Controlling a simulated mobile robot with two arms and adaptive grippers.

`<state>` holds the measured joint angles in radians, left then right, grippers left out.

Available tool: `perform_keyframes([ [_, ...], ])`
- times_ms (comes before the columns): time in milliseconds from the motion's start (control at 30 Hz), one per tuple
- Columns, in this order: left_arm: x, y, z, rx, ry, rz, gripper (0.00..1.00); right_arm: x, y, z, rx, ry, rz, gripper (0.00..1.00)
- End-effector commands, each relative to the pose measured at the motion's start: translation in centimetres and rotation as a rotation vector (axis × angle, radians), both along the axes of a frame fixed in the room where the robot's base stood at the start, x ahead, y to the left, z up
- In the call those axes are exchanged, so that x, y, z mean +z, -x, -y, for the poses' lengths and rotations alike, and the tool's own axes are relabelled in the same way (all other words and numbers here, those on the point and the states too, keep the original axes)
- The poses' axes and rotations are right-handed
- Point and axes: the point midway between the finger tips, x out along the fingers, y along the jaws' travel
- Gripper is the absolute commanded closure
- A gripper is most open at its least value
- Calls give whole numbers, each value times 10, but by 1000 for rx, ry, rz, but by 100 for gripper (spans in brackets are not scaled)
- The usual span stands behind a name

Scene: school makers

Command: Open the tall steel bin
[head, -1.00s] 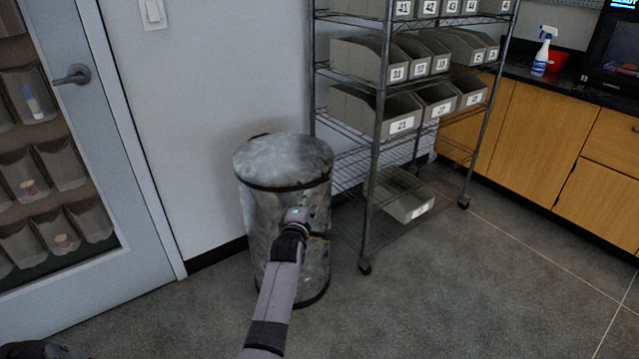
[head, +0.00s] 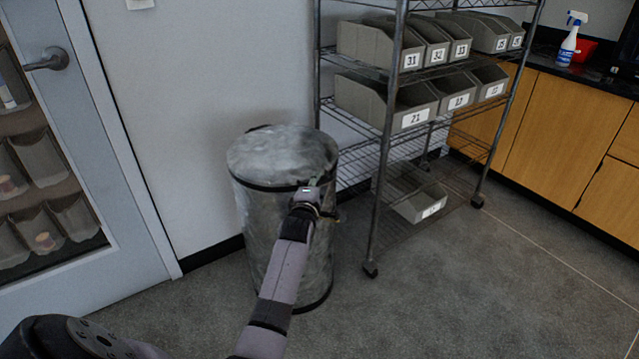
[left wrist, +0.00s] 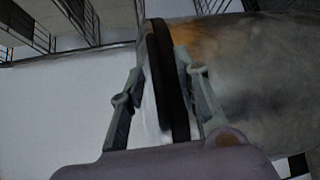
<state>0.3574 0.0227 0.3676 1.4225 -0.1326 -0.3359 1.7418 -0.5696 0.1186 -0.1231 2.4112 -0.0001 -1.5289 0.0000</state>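The tall steel bin (head: 275,235) stands upright on the floor against the wall. Its round, mottled grey lid (head: 280,157) lies flat on top and looks shut, with a black band around the rim. My left gripper (head: 318,186) is at the right front of the rim, and my arm hides part of the bin's front. In the left wrist view, the gripper (left wrist: 162,70) has its fingers apart, with the black rim (left wrist: 160,100) between them. The right finger is close against the bin's surface; I cannot tell if it touches. My right gripper is not in view.
A wire shelf rack (head: 388,140) with numbered grey boxes stands close to the bin's right. A door (head: 110,200) with pockets is at left. Wooden cabinets (head: 540,120) line the right. Floor (head: 450,300) in front is clear.

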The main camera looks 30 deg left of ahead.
Motion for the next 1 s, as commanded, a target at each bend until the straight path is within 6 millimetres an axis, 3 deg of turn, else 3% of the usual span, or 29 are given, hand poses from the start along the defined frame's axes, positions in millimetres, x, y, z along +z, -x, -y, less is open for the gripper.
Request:
perform_keyframes([
  [233,0,0,0,0,-1,0,72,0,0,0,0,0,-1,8],
  [667,0,0,0,0,-1,0,100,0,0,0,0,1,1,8],
  [1000,0,0,0,0,0,0,100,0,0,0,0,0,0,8],
])
